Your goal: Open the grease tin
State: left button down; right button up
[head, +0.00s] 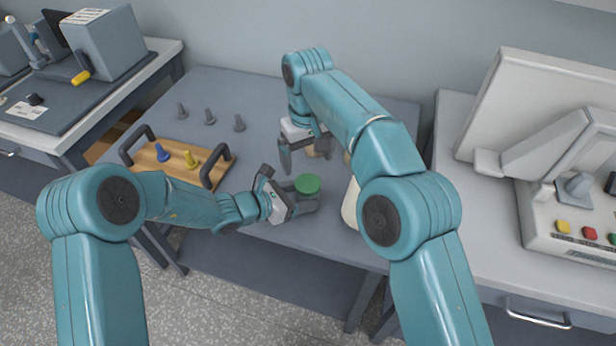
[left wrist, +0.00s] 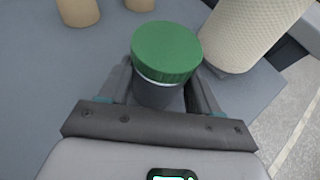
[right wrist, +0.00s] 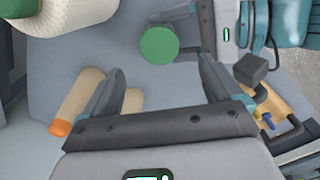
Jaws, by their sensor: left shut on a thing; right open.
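The grease tin has a green lid (head: 308,184) and a grey body (left wrist: 158,95). The lid sits on top of the tin, and the tin is upright. My left gripper (head: 292,200) is shut on the tin's body, with a finger on each side below the lid. In the right wrist view the green lid (right wrist: 158,45) shows beyond my right gripper's fingers. My right gripper (head: 305,150) is open above the table, behind the tin and apart from it. Nothing is seen held between its fingers (right wrist: 155,85).
A wooden tray (head: 172,163) with dark handles holds a blue and a yellow peg. Several grey pegs (head: 210,117) stand behind it. A cream cone (left wrist: 255,30) stands right of the tin. Tan cylinders (left wrist: 78,12), one orange-tipped (right wrist: 75,110), are near my right gripper.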

aim_at(307, 184)
pick_arm(q)
jog(key=shift+r, duration=0.1)
pick_arm(e)
notch_tip(307, 184, down, 8)
jog(key=shift+r, duration=0.15)
jog(key=c, duration=1.1)
jog(key=n, duration=0.3)
jog(key=shift+a, duration=0.1)
jog(key=o, duration=1.2)
jog(key=shift+c, duration=0.2)
